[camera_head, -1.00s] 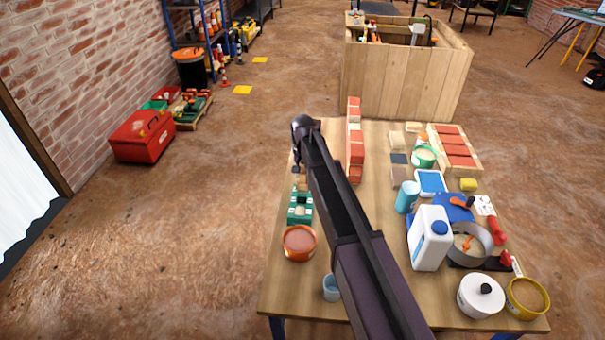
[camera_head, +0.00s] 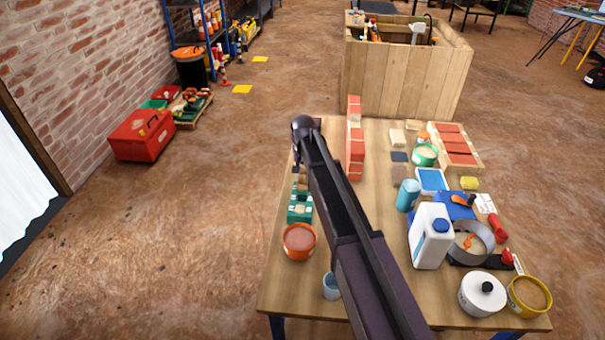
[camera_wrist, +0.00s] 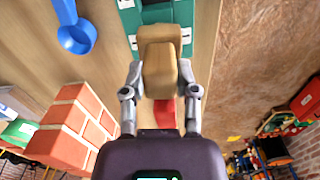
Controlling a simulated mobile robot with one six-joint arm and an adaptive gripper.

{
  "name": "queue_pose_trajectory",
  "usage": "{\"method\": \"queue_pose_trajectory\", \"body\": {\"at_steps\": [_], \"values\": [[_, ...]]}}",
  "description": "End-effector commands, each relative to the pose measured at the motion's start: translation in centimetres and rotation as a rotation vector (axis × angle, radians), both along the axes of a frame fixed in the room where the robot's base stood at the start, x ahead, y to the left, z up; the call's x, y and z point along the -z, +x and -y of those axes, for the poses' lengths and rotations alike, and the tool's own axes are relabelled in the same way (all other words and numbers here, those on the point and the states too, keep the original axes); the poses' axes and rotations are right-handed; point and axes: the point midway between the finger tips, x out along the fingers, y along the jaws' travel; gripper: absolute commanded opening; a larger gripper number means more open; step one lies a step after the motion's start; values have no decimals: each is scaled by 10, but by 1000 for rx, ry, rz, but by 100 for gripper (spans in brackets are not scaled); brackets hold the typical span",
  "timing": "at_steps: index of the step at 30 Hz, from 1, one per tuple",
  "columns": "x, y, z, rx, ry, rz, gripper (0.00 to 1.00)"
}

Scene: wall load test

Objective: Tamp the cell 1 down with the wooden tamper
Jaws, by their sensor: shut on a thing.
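My gripper (camera_wrist: 160,78) is shut on the wooden tamper (camera_wrist: 159,62), a tan block between its two fingers in the wrist view. Beyond the tamper lies a green mould with pale marks (camera_wrist: 166,14), partly covered by it. In the head view the green mould (camera_head: 300,207) lies along the table's left edge, and a tan piece shows at its far end, beside my arm. My arm and the tamper hide part of the mould. I cannot tell which compartment is cell 1, nor whether the tamper touches anything in it.
A red brick wall piece (camera_head: 355,145) stands right of my arm; it is close on the left in the wrist view (camera_wrist: 73,128). An orange tub (camera_head: 299,241) stands just nearer than the mould. A blue scoop (camera_wrist: 76,32) lies left of the tamper. The table's right side is crowded.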

Motion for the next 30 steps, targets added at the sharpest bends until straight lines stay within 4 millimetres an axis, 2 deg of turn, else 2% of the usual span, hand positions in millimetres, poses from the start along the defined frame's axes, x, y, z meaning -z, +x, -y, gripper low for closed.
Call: {"method": "queue_pose_trajectory", "body": {"at_steps": [30], "values": [[8,0,0,-1,0,0,0]]}}
